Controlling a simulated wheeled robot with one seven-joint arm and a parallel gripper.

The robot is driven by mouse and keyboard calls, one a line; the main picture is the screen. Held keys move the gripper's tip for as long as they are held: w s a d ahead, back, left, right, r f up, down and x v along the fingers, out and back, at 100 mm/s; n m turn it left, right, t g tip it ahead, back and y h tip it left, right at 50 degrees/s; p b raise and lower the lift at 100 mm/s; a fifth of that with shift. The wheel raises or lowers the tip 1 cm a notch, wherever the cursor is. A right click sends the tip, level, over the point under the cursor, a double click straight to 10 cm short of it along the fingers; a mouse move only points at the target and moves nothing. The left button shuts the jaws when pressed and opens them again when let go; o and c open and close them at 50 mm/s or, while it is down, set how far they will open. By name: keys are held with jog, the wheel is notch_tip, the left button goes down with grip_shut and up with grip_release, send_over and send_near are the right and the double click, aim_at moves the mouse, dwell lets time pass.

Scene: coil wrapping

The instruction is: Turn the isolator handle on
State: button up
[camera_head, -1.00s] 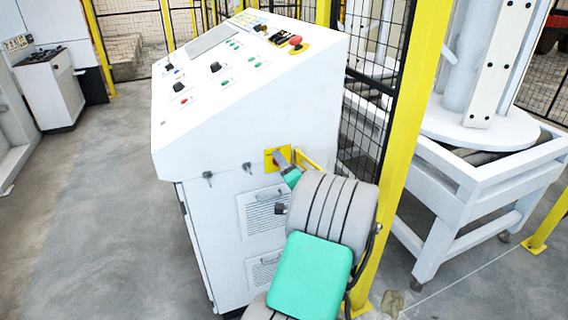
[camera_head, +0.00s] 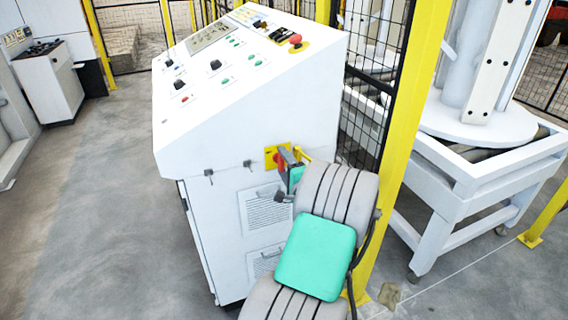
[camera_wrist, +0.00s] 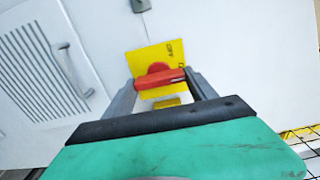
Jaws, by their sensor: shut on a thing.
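The isolator is a yellow plate (camera_wrist: 148,62) with a red handle (camera_wrist: 160,78) on the white cabinet's side. In the wrist view the red handle lies across the plate, slightly tilted, between the two grey fingers of my gripper (camera_wrist: 160,82). The gripper is shut on the handle. In the head view the yellow plate (camera_head: 271,154) shows at the cabinet's right part, and my gripper (camera_head: 284,160) is at it. My wrist hides part of the handle there.
The white control cabinet (camera_head: 236,135) has buttons and a red emergency stop (camera_head: 295,41) on its sloped top. A yellow post (camera_head: 402,150) and black mesh fence stand close to the right of my arm. Grey floor (camera_head: 95,210) is clear at left.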

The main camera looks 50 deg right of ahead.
jog(key=o, duration=1.1)
jog(key=v, duration=0.7)
jog(key=shift+s+a+b, duration=0.15)
jog(key=shift+s+b, duration=0.15)
jog(key=shift+s, duration=0.1)
